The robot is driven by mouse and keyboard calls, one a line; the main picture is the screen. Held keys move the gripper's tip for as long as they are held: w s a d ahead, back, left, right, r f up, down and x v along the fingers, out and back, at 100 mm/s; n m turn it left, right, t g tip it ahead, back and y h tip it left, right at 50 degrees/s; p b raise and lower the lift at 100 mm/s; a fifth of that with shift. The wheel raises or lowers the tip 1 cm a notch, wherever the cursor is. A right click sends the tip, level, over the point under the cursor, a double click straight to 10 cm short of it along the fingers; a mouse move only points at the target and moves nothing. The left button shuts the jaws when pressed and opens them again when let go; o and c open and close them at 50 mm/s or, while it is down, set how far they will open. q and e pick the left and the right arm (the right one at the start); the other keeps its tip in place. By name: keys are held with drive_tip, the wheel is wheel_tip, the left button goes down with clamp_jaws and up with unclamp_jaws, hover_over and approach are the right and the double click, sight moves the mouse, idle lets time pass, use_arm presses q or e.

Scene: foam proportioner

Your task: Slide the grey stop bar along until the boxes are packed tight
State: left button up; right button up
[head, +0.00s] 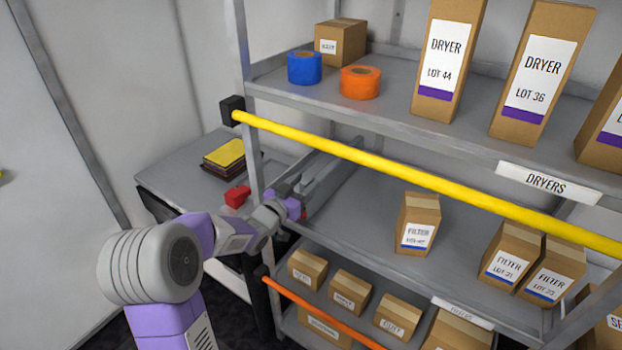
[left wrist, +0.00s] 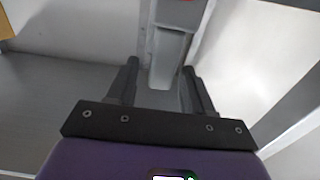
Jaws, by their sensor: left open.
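The grey stop bar (head: 328,178) lies front to back across the left end of the middle shelf (head: 365,235). One filter box (head: 418,222) stands to its right with bare shelf between them. Two more filter boxes (head: 508,255) (head: 552,272) stand close together further right, with a gap after the first. My left gripper (head: 297,194) is at the bar's front end. In the left wrist view, its open fingers (left wrist: 163,82) are on either side of a grey part of the bar (left wrist: 168,55). Whether they touch it is unclear. My right gripper is not in view.
A yellow rail (head: 400,176) crosses the shelf front above the middle shelf. An orange rail (head: 320,312) crosses lower down. A side table (head: 180,170) holds a yellow-topped stack and a red object (head: 237,195).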

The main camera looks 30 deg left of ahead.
sight(311, 178)
use_arm(q)
drive_tip(key=shift+w+d+f, duration=0.1)
drive_tip(key=shift+w+d, duration=0.05)
drive_tip(key=shift+w, duration=1.5)
drive_tip(key=shift+c, duration=0.5)
clamp_jaws()
